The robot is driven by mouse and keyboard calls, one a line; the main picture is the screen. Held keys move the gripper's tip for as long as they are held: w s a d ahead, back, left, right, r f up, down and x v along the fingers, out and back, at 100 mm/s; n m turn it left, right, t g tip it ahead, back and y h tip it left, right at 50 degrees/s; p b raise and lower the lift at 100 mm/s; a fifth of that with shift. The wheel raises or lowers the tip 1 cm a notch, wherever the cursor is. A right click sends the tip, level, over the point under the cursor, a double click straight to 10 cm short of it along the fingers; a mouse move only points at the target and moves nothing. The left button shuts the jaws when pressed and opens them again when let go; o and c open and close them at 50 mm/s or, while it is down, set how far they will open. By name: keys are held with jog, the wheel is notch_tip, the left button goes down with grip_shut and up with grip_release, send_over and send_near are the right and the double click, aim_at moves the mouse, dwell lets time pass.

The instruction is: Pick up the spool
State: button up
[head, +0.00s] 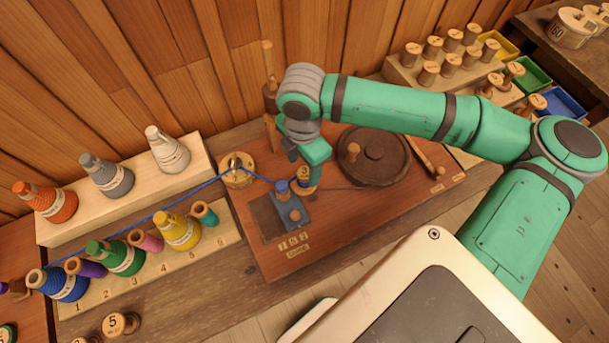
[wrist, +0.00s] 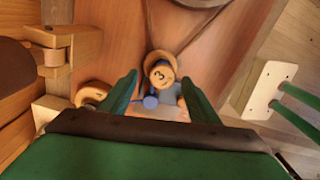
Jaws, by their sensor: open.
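In the head view the spool (head: 304,173) stands on the winder board, right beside a blue block, partly hidden by my gripper (head: 314,160). My gripper is open and reaches down close to it. I cannot tell whether the fingers touch it. A blue piece (head: 283,188) sits on the blue block (head: 291,213), with blue thread running toward it.
A thread guide (head: 236,170) is to the left and a dark wheel (head: 374,156) to the right. A wooden post (head: 270,95) rises behind. Coloured thread cones stand on racks (head: 107,200) at left; several bare spools stand on a rack (head: 395,72) at upper right.

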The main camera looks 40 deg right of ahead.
aim_at(305, 172)
jog(key=shift+s+f, duration=0.15)
jog(key=shift+f, duration=1.3)
jog(key=shift+s+f, duration=0.1)
jog(key=shift+f, duration=1.3)
jog(key=c, duration=1.1)
